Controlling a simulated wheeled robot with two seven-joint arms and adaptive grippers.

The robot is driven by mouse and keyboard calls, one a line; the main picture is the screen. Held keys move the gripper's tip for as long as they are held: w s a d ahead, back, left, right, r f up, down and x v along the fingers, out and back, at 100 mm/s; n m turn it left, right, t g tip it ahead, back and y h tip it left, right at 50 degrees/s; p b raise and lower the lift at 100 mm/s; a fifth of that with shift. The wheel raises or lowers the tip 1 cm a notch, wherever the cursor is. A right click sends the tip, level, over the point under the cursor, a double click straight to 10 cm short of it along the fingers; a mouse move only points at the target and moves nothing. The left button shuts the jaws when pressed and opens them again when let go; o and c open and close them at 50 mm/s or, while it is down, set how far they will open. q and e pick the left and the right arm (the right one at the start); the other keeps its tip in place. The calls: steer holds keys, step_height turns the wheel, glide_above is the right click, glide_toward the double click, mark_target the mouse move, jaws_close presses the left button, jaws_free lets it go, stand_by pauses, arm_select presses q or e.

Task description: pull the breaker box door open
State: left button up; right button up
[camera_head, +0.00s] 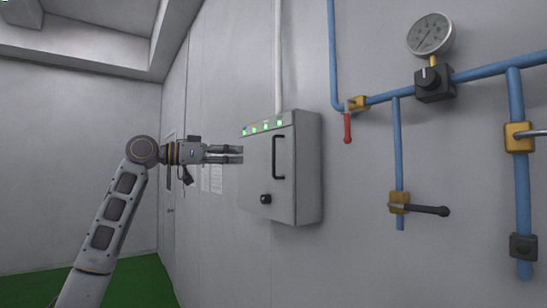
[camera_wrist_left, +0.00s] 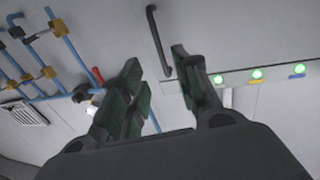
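The grey breaker box (camera_head: 308,170) is fixed to the wall, and its door (camera_head: 256,168) looks closed. A black vertical bar handle (camera_head: 278,157) and a dark round knob (camera_head: 265,199) are on the door. My left gripper (camera_head: 241,154) is open and empty, with its fingers pointing right at the left part of the door, short of the handle. In the left wrist view, the handle (camera_wrist_left: 154,30) shows beyond and between the spread fingertips (camera_wrist_left: 156,60). I see no contact with it. My right gripper is in neither view.
Small green lights (camera_head: 266,125) run along the box's top edge. A grey conduit (camera_head: 277,60) rises above it. Right of the box are blue pipes (camera_head: 398,145), a red-handled valve (camera_head: 347,127), a black-handled valve (camera_head: 430,210) and a gauge (camera_head: 430,34). Green floor (camera_head: 140,285) lies lower left.

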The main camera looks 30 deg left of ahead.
arm_select(q)
steer(key=p, duration=0.4)
glide_above(274, 173)
steer(key=shift+w+a, duration=0.2)
steer(key=shift+w, duration=0.05)
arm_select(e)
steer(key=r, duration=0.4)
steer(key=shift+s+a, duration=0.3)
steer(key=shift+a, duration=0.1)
arm_select(q)
jaws_close()
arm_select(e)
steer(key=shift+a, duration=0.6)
